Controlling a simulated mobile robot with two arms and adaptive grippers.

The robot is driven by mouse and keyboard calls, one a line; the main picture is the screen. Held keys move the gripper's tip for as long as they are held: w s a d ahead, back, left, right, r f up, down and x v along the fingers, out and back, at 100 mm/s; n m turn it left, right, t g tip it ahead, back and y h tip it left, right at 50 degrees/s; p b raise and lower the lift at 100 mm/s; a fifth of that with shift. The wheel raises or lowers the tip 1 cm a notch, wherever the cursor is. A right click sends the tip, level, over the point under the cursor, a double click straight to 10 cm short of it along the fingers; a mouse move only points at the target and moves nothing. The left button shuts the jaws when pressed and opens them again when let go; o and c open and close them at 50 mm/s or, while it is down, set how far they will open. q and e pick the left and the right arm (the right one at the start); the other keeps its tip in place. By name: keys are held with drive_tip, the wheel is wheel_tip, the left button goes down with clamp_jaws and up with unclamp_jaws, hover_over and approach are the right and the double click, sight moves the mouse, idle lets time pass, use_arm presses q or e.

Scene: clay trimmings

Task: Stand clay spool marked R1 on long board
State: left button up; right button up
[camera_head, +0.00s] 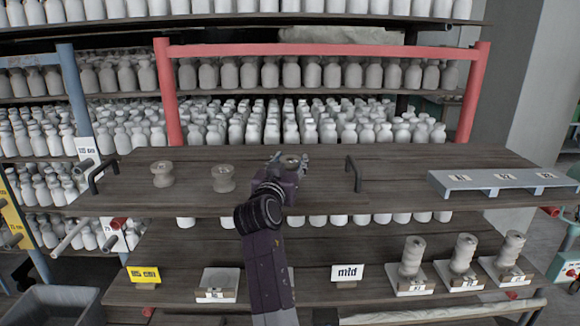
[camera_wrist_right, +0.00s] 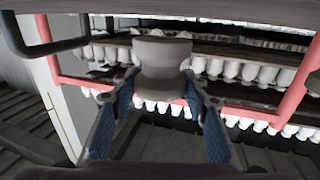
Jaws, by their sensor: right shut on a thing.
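My right gripper (camera_head: 289,160) is shut on a grey clay spool (camera_wrist_right: 162,60), held between its blue-padded fingers in the right wrist view. In the head view the gripper is over the middle of the long dark wooden board (camera_head: 320,185) and mostly hides this spool. I cannot tell whether the spool touches the board. Two similar spools, a left one (camera_head: 162,174) and a right one (camera_head: 223,178), stand upright on the board to the left of the gripper. No R1 mark is readable. My left gripper is not in view.
Black handles, left (camera_head: 101,176) and right (camera_head: 354,173), rise from the board. A grey labelled rack (camera_head: 500,180) lies at its right end. Below, stacked spools (camera_head: 463,253) stand on white bases beside a "mid" sign (camera_head: 346,272). Bare board lies right of the gripper.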

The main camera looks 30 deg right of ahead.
wheel_tip(320, 180, down, 2)
drive_tip(key=shift+w+d+f, duration=0.1)
drive_tip(key=shift+d+f, duration=0.05)
drive_tip(key=shift+f, duration=0.05)
drive_tip(key=shift+r, duration=0.1)
drive_tip(key=o, duration=0.9)
drive_tip(key=shift+f, duration=0.25)
drive_tip(key=o, duration=0.4)
drive_tip(key=shift+o, duration=0.2)
drive_tip(key=shift+r, duration=0.2)
